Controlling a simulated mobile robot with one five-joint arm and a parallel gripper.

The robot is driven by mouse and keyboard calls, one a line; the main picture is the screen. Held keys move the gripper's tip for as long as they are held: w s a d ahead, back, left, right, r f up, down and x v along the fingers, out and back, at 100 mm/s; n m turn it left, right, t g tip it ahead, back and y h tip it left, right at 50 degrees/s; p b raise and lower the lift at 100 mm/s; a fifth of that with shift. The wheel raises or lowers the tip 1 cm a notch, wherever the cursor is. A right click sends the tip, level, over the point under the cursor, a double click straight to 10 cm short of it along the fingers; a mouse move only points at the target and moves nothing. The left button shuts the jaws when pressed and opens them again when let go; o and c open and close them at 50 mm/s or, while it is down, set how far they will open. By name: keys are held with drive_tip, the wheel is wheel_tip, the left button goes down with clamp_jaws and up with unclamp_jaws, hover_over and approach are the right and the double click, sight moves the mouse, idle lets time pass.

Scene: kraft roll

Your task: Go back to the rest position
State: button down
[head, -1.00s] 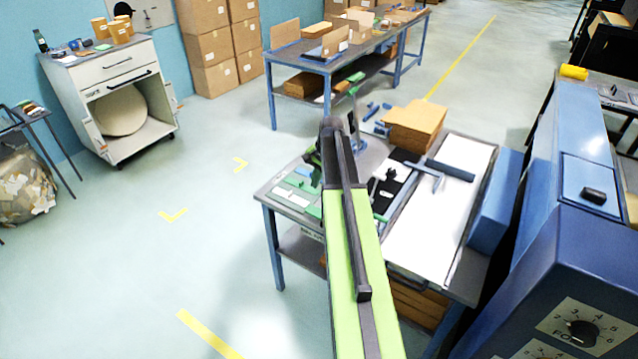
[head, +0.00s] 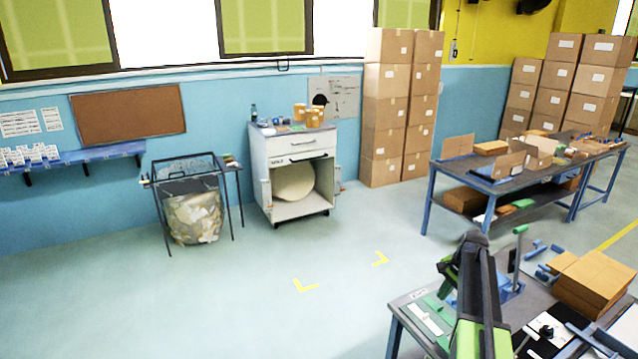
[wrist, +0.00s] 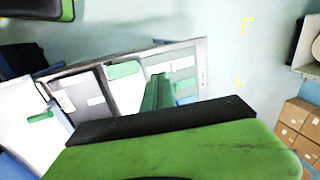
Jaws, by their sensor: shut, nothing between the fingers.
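My arm (head: 479,300), green and black, rises from the bottom of the head view, in front of the work table. My gripper (head: 447,282) is at its upper end, left of the arm's black joint, and hangs over the table's near left part. It is shut and empty, and partly hidden by the arm. In the wrist view a dark green finger (wrist: 158,92) shows over the table top, beyond my large green and black link at the bottom. The gripper appears to be above the table and holds nothing.
The work table (head: 400,303) carries green and white pieces, a green-topped lever (head: 519,243) and a cardboard stack (head: 592,284) close right of my arm. A second bench (head: 432,190) stands behind. A white cabinet (head: 292,165) and wire bin (head: 192,210) line the wall. Left floor is clear.

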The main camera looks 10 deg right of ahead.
drive_tip(key=s+a+f+n+g+b, duration=0.1)
drive_tip(key=a+f+n+b, duration=0.15)
drive_tip(key=a, duration=1.15)
drive_tip(key=s+a+f+n+b, duration=0.1)
drive_tip(key=a+n, duration=0.2)
drive_tip(key=a, duration=1.1)
drive_tip(key=s+a+n, duration=0.3)
drive_tip(key=s+n, duration=0.1)
drive_tip(key=s, duration=0.2)
drive_tip(key=s+a+f+n+g+h, duration=0.1)
drive_tip(key=s+a+n, duration=0.3)
drive_tip(key=s, duration=0.3)
drive_tip(key=shift+g, duration=0.3)
drive_tip(key=shift+f, duration=0.1)
